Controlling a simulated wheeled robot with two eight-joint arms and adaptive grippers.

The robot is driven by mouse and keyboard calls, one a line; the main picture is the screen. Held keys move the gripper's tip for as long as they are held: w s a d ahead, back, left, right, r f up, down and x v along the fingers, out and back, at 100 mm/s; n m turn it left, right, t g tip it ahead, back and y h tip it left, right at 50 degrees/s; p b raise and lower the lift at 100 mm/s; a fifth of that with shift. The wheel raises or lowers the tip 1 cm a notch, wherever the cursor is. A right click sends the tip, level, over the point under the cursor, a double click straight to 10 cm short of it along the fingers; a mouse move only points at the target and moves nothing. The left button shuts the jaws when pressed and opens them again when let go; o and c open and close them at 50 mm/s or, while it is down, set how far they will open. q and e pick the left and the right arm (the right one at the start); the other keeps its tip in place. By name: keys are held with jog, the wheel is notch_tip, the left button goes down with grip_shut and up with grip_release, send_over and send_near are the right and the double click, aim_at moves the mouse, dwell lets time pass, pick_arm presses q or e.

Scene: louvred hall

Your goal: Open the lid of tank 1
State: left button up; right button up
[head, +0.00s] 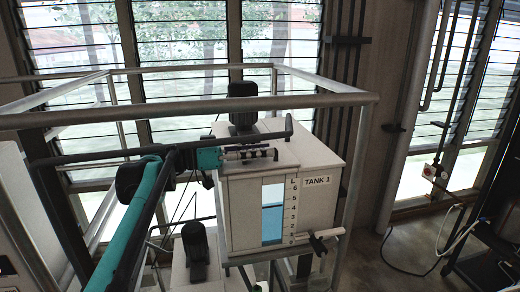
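Tank 1 (318,208) is a white box in the middle of the head view, with a "TANK 1" label, a numbered scale and a window showing blue liquid. Its pale flat top (310,146) looks closed; a black motor-like unit (243,115) stands on it. My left gripper (265,153) reaches in from the left at the end of a teal and black arm. It is at the top's front left edge, seen side-on. I cannot tell whether its fingers are open or touch anything. My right gripper is out of view.
A grey metal railing (200,104) runs around the tank, with a post in front on the right. A second black unit (195,243) stands lower left. Open floor (385,260) lies right.

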pick_arm(q)
jog(key=shift+s+a, duration=0.1)
jog(key=shift+a, duration=0.15)
grip_shut()
jog(key=shift+r, duration=0.15)
jog(key=shift+w+a+r+n+p, duration=0.1)
jog(key=shift+w+r+n+p, duration=0.25)
jog(key=shift+r+n+p, duration=0.45)
jog(key=shift+w+a+r+n+p, duration=0.1)
jog(key=shift+w+r+n+p, duration=0.2)
jog(key=shift+r+n, duration=0.25)
jog(key=shift+w+a+r+n+p, duration=0.1)
jog(key=shift+w+r+n+p, duration=0.25)
jog(key=shift+n, duration=0.2)
jog(key=shift+w+a+r+n+p, duration=0.2)
jog(key=shift+w+r+n+p, duration=0.3)
jog(key=shift+r+n, duration=0.4)
jog(key=shift+w+a+r+p, duration=0.1)
jog(key=shift+w+r+p, duration=0.2)
jog(key=shift+w, duration=0.2)
